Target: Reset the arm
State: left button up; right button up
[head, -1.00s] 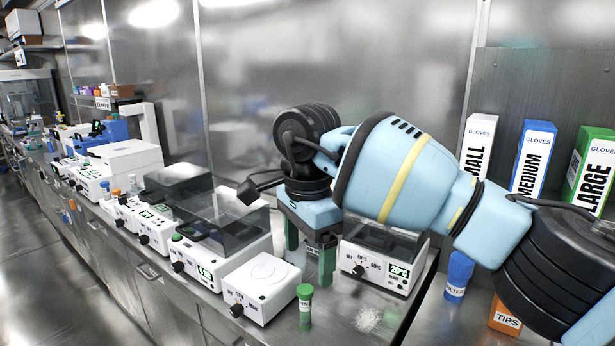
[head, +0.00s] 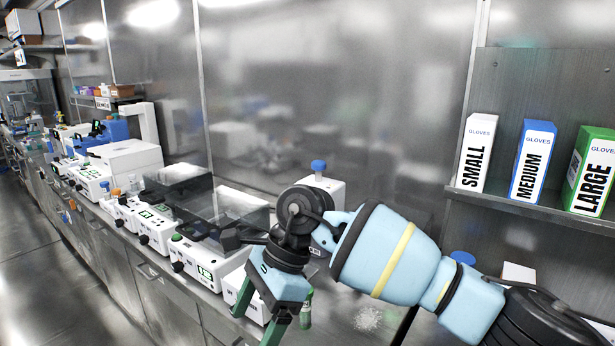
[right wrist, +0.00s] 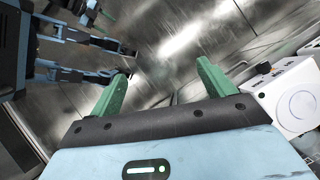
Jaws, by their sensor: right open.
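My right arm comes in from the lower right in the head view, bent at the wrist. My right gripper (head: 258,314) points down over the front edge of the bench, and its green fingers are apart. In the right wrist view the right gripper (right wrist: 160,74) is open, with nothing between its fingers and the steel floor or cabinet surface beyond. My left gripper cannot be made out in the head view.
A white device (head: 238,290) and a green-capped tube (head: 306,312) stand close to the gripper. The white device also shows at the right wrist view's right edge (right wrist: 285,105). Clear-lidded devices (head: 205,262) line the bench leftward. Glove boxes (head: 532,162) stand on a shelf at right.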

jog(key=s+a+f+m+g+y, duration=0.35)
jog(key=s+a+m+y, duration=0.5)
jog(key=y, duration=0.55)
jog(key=s+d+f+n+t+h, duration=0.1)
jog(key=d+f+n+t+h, duration=0.4)
jog(key=d+f+n+t, duration=0.85)
jog(key=s+d+f+n+t+h, duration=0.2)
jog(key=d+f+n+t+h, duration=0.55)
jog(key=n, duration=1.15)
jog(key=s+d+f+m+g+h, duration=0.2)
jog(key=s+d+f+m+g, duration=0.25)
jog(key=s+d+f, duration=0.6)
jog(key=s+d+f+m+g+h, duration=0.3)
jog(key=s+d+f+m, duration=0.25)
jog(key=s, duration=0.95)
pick_arm(q)
jog(key=w+r+t+p, duration=0.1)
jog(key=w+r+p, duration=0.3)
jog(key=r+p, duration=0.1)
jog(key=shift+w+a+r, duration=0.2)
jog(key=shift+a+r, duration=0.05)
jog(key=shift+r, duration=0.65)
pick_arm(e)
jog(key=w+r+t, duration=0.2)
jog(key=w+r, duration=0.3)
jog(key=r, duration=0.1)
jog(key=shift+r, duration=0.35)
